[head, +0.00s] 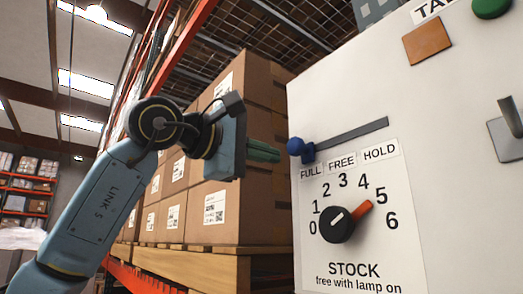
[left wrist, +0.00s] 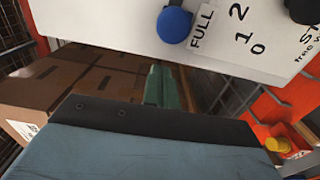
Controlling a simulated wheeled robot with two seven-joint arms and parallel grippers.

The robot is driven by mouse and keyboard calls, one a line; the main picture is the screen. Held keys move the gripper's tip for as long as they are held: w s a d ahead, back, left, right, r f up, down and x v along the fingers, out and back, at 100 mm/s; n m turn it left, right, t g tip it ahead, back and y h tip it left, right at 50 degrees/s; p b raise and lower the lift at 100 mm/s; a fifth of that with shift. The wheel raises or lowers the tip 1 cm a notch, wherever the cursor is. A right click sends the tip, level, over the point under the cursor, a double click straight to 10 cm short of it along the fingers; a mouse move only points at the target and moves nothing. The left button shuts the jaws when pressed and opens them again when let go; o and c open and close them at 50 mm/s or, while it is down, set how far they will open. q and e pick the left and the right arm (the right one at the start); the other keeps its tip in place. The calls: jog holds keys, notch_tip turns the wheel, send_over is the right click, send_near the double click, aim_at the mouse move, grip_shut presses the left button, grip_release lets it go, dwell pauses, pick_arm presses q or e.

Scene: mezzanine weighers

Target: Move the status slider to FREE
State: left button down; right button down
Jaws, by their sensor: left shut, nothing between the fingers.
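The status slider's blue knob (head: 296,147) stands at the left end of a dark slot (head: 352,134) on the white panel (head: 440,100), above the FULL label (head: 312,171). The FREE label (head: 342,162) and HOLD label (head: 380,151) lie to its right. The knob also shows in the left wrist view (left wrist: 174,24), near the top edge. My left gripper (head: 278,153) is shut and empty, its green fingers just left of the knob. Whether they touch it I cannot tell. In the left wrist view the fingers (left wrist: 161,85) are below the knob. My right gripper is not in view.
A black STOCK dial (head: 337,226) with numbers sits below the slot. An orange-brown square (head: 427,42), a green button (head: 491,6) and a grey lever (head: 511,118) are on the panel too. Stacked cardboard boxes (head: 215,200) on a pallet stand left of the panel.

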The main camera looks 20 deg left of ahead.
aim_at(301, 150)
pick_arm(q)
jog(key=shift+x, duration=1)
jog(key=shift+s+a, duration=0.2)
jog(key=shift+s, duration=0.05)
jog(key=shift+s+d, duration=0.2)
jog(key=shift+d, duration=0.05)
jog(key=shift+s+d, duration=0.7)
jog(key=shift+d, duration=0.25)
